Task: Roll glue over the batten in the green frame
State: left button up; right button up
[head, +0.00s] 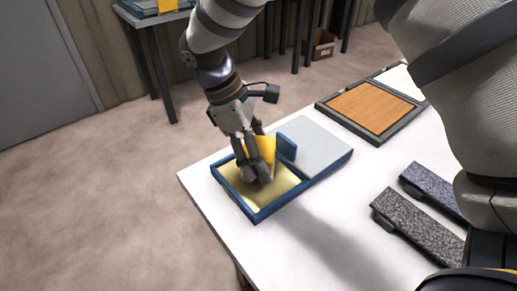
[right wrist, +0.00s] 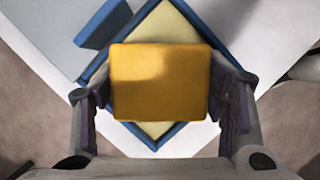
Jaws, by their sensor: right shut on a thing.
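My right gripper (head: 257,172) is shut on a yellow-orange block (head: 264,149), perhaps the glue roller's handle. In the right wrist view the block (right wrist: 160,82) sits between the two fingers. What is below it is hidden. It is over a blue-rimmed tray (head: 256,216) with a pale yellow floor, perhaps glue; whether it touches the floor I cannot tell. A blue upright piece (head: 287,147) stands at the tray's inner side. I see no frame that is clearly green and cannot pick out the batten. My left gripper is out of view.
A grey slab (head: 318,143) adjoins the tray. A dark frame with an orange-brown panel (head: 370,106) lies at the table's back. Two speckled dark bars (head: 415,222) (head: 436,190) lie at the right, near my arm. The white table (head: 330,215) is clear between tray and bars.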

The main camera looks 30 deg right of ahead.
aim_at(265, 148)
jog(key=shift+f, duration=0.55)
dwell(0.4)
jog(key=shift+f, duration=0.15)
dwell(1.1)
notch_tip(265, 148, up, 5)
jog(key=shift+r+p, duration=0.2)
jog(key=shift+p, duration=0.6)
jog(key=shift+r, duration=0.95)
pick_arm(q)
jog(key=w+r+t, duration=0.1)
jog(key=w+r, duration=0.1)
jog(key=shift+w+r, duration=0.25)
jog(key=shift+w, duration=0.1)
pick_arm(e)
jog(key=shift+f, duration=0.1)
